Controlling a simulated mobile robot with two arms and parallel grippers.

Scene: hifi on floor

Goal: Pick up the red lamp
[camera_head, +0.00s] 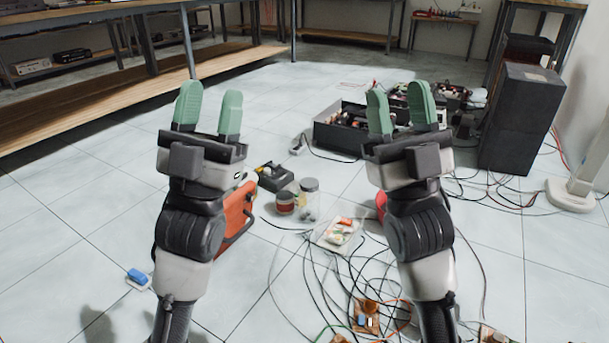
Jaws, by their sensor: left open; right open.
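A small red object (381,203) shows at the left edge of my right forearm. Most of it is hidden behind the arm, so I cannot tell for sure whether it is the red lamp. An orange-red boxy object (236,215) stands on the floor, partly hidden behind my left wrist. My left gripper (210,107) is open and empty, its green fingers pointing up and away. My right gripper (399,107) is also open and empty. Both grippers appear raised above the floor, apart from these objects.
Jars (309,198), a small black box (274,177) and a tray of parts (341,234) stand between my arms. Cables (330,285) tangle across the floor. A black open case (338,134) and a tall dark speaker (519,118) are farther back. The left floor is mostly clear.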

